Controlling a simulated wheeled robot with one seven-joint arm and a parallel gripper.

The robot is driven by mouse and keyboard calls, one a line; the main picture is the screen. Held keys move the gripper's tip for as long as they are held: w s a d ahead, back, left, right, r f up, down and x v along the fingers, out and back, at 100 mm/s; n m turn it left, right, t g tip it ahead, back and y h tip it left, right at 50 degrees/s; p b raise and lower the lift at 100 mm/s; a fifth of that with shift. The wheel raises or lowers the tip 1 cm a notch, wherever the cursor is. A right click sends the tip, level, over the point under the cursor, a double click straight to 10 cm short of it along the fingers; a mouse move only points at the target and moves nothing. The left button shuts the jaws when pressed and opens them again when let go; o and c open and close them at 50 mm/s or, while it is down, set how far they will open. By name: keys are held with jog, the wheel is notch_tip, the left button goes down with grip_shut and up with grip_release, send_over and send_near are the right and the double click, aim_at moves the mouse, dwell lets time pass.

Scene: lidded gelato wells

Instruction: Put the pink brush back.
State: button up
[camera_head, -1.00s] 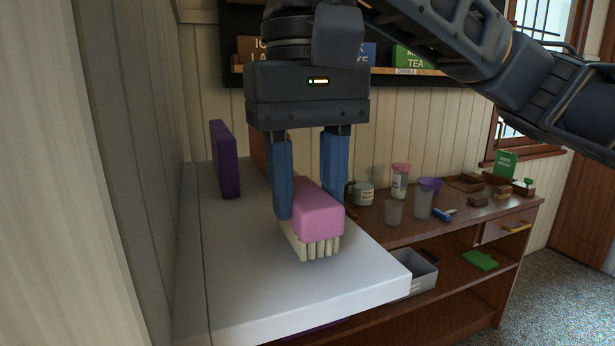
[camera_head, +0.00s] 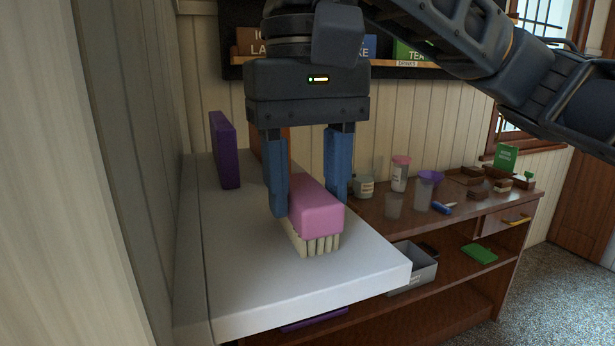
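The pink brush (camera_head: 318,217) stands bristles down, apparently resting on the white top (camera_head: 300,285), near its right edge. Its pale bristles (camera_head: 318,246) point toward the surface. My gripper (camera_head: 309,205) points straight down around the brush, with one blue finger on each side. The fingers are spread slightly wider than the brush, with a small gap showing at the left finger. The lower part of the right finger is partly hidden behind the brush.
A purple upright slab (camera_head: 225,150) stands at the back left of the white top. A wooden shelf unit (camera_head: 400,232) to the right holds cups, jars and small blocks. A grey bin (camera_head: 418,268) sits on its lower shelf. The front left of the white top is clear.

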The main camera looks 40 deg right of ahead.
jog(key=o, duration=0.6)
jog(key=shift+c, duration=0.2)
jog(key=shift+r+p, duration=2.25)
jog(key=shift+r, duration=1.8)
